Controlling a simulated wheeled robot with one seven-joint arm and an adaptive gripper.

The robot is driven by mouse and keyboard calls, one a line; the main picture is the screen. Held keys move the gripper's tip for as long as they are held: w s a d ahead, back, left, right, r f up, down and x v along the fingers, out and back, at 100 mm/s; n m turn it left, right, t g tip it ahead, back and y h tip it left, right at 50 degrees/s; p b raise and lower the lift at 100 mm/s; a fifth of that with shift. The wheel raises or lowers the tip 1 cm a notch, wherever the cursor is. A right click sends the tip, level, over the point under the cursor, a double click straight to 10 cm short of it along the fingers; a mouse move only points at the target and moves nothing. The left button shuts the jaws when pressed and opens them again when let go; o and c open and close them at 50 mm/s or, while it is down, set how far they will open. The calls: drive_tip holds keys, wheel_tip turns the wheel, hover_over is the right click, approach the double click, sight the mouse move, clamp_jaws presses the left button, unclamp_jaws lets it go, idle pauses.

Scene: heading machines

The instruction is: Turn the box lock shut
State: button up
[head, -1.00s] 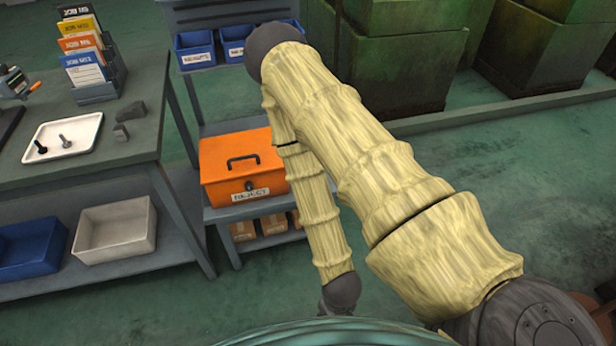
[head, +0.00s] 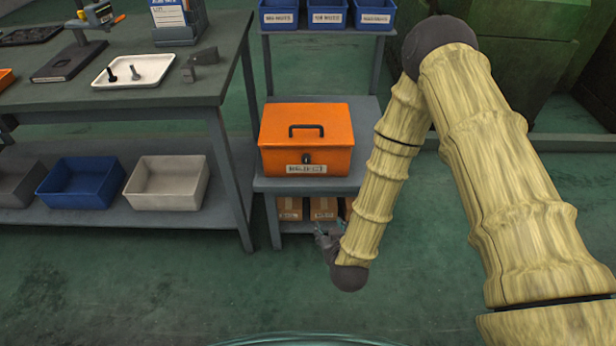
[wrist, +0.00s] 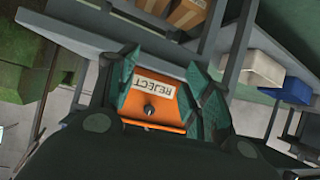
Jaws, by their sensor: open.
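An orange box (head: 290,140) with a black lid handle and a label on its front stands on a grey shelf unit (head: 345,186). Its lid is down. The box lock (head: 307,158) is a small dark knob on the front, just above the label. In the wrist view the box front appears upside down, with the label reading REJECT and the lock (wrist: 150,109) between my fingers. My gripper (wrist: 168,75) is open and empty, its green-grey fingers spread apart. In the head view my gripper (head: 326,238) is low in front of the shelf, below the box and apart from it.
Several cardboard boxes (head: 323,208) sit on the lower shelf. Blue bins (head: 328,15) stand on the rack behind. A workbench (head: 150,98) is at the left, with a blue bin (head: 82,183) and a white bin (head: 167,183) below. Floor in front is clear.

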sight(306, 162)
drive_tip(key=w+a+r+t+h+b, duration=0.1)
drive_tip(key=w+a+r+t+b, duration=0.5)
drive_tip(key=w, duration=1.1)
drive_tip(key=w+r, duration=0.1)
drive_tip(key=w, duration=0.2)
drive_tip(key=shift+w+a+r, duration=0.1)
drive_tip(key=shift+w+a, duration=0.15)
drive_tip(key=shift+a, duration=0.1)
drive_tip(key=shift+c, duration=0.2)
drive_tip(key=c, duration=1)
